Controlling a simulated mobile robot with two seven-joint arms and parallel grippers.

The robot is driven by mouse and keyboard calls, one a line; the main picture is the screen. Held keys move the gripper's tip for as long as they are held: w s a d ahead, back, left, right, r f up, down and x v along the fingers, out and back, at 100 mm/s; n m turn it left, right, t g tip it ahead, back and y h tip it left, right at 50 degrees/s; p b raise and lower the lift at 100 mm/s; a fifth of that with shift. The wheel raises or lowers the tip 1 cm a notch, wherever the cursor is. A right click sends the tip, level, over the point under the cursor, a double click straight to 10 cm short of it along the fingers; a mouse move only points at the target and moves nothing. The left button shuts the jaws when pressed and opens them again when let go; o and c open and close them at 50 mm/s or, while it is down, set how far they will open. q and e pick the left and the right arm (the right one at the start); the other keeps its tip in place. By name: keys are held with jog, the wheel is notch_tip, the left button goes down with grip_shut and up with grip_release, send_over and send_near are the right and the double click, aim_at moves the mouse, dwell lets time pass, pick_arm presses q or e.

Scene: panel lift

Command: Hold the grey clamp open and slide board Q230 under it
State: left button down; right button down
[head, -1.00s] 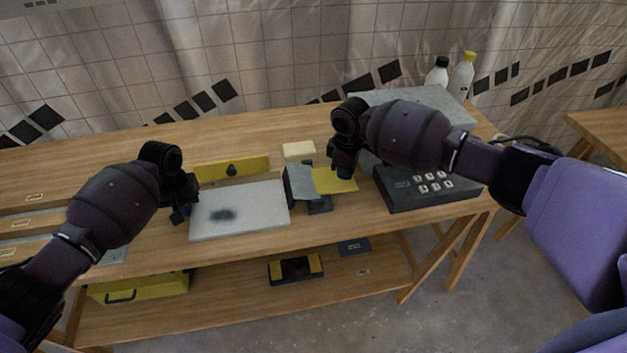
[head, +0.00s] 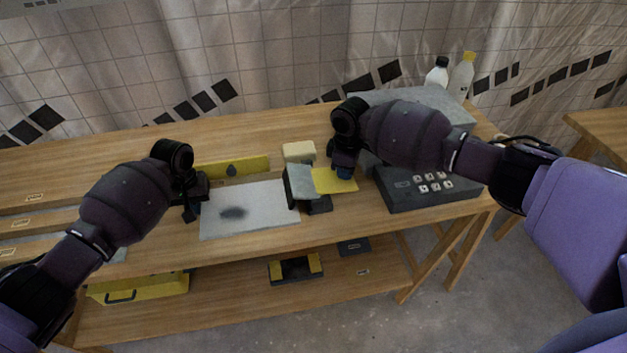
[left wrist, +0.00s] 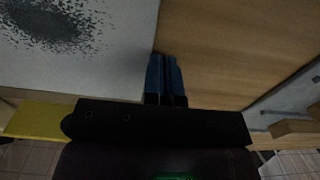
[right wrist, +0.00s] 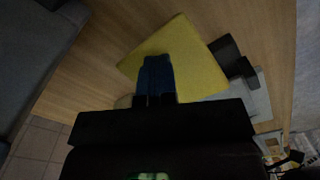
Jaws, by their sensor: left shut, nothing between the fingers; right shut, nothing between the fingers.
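A pale grey board (head: 260,205) with a dark speckled smudge lies flat on the bench; no Q230 marking is readable. It also shows in the left wrist view (left wrist: 110,50). My left gripper (head: 190,213) is shut and empty, its fingertips (left wrist: 164,60) at the board's left edge. The clamp has a grey jaw plate (head: 302,181), a yellow lever plate (head: 335,181) and a dark base (head: 320,205). The board's right edge is at the jaw; whether it is under it I cannot tell. My right gripper (head: 344,174) is shut and empty, its fingertips over the yellow plate (right wrist: 190,50), seemingly touching.
A yellow strip (head: 245,167) and a cream block (head: 299,151) stand behind the board. A dark keypad box (head: 430,190) is right of the clamp. Two bottles (head: 462,75) stand at the back right. Labelled slots lie at the bench's left. A lower shelf holds a yellow box (head: 140,288).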

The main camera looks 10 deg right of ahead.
pick_arm(q)
jog(key=shift+d+f, duration=0.1)
jog(key=shift+d, duration=0.95)
pick_arm(e)
jog(key=shift+s+f, duration=0.2)
jog(key=shift+f, duration=0.2)
pick_arm(q)
jog(key=shift+a, duration=1.75)
notch_tip(320, 180, up, 8)
pick_arm(e)
jog(key=shift+w+r, duration=0.1)
jog(key=shift+r, duration=0.3)
jog(key=shift+w+r, duration=0.1)
jog(key=shift+r, duration=1.15)
notch_tip(320, 180, up, 6)
jog(key=shift+r, duration=0.2)
pick_arm(q)
jog(key=shift+w, duration=0.1)
dwell(0.4)
